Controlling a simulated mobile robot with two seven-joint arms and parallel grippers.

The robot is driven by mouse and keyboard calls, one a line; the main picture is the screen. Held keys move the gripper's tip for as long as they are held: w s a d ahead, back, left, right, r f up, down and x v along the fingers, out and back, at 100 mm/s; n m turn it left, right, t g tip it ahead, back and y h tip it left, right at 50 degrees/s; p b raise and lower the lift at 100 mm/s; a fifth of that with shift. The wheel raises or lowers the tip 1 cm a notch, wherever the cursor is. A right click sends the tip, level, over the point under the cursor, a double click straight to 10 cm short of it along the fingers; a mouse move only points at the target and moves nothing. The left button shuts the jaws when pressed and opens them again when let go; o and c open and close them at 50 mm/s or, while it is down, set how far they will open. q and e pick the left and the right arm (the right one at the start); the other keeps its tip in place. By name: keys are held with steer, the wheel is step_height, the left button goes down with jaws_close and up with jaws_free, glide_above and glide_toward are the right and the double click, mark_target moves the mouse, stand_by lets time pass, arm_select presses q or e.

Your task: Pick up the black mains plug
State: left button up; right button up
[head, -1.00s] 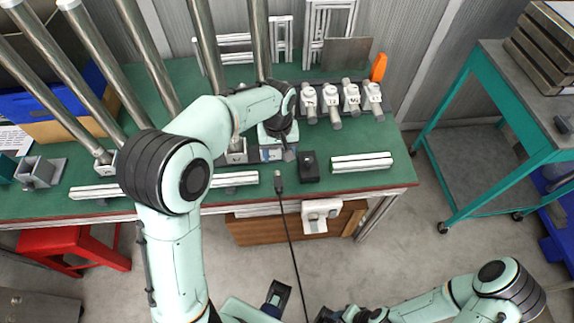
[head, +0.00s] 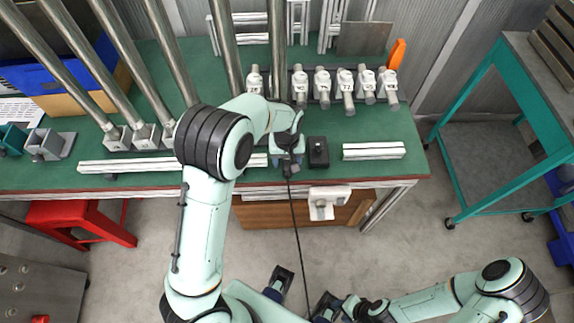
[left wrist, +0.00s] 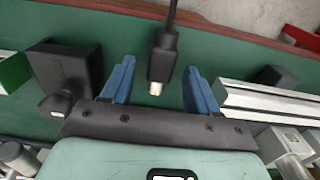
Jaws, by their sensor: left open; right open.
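The black mains plug (left wrist: 163,58) shows in the left wrist view, with its pale end toward the palm and its black cable running off the top. My left gripper (left wrist: 157,85) is open, with one blue finger on each side of the plug and a visible gap on both sides. In the head view my left gripper (head: 288,165) is over the bench's front edge and largely hides the plug. The cable (head: 296,230) hangs from there to the floor. My right gripper (head: 326,306) is at the bottom of the head view, away from the bench, its fingers only partly clear.
A black box (head: 318,152) with a knob stands close right of my left gripper; it also shows in the left wrist view (left wrist: 62,78). White-grey rails (head: 373,151) lie along the green bench (head: 410,165). Several numbered white fittings (head: 346,82) stand behind. Steel tubes rise at the left.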

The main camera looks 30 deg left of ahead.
arm_select(q)
steer(key=shift+f, duration=0.35)
jaws_close()
steer(key=shift+r, duration=0.15)
